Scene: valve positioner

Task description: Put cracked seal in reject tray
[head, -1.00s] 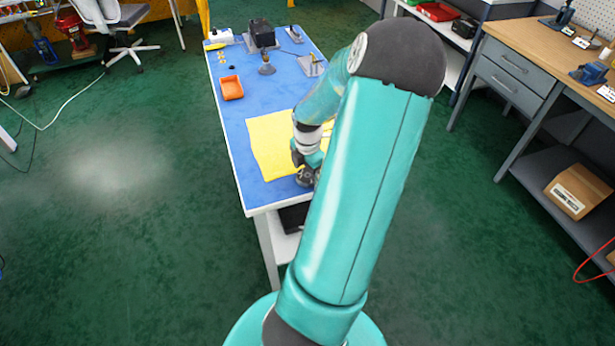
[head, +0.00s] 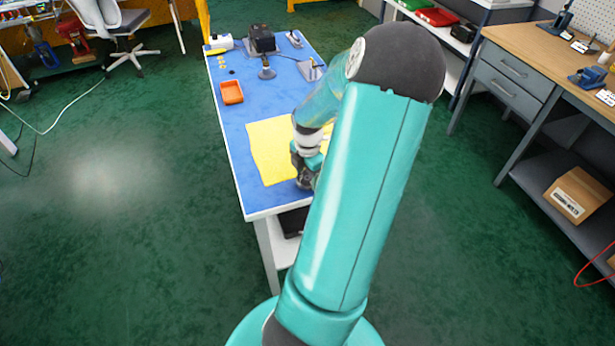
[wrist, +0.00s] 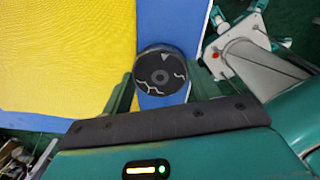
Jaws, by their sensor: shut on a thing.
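In the wrist view a round dark seal (wrist: 160,68) with pale crack lines sits between the fingers of my gripper (wrist: 163,88). My gripper is shut on it, over the strip of blue mat beside the yellow cloth. In the head view my gripper (head: 304,182) is low at the near end of the blue-topped table, and my arm hides part of it. I cannot tell whether the seal touches the table. A small orange tray (head: 232,93), likely the reject tray, lies farther up the table on the left, apart from my gripper.
The yellow cloth (head: 269,152) covers the middle of the blue-topped table (head: 240,128). A dark device (head: 262,40) and other small fixtures stand at the far end. The mat between cloth and orange tray is clear. A wooden workbench (head: 545,60) stands at the right.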

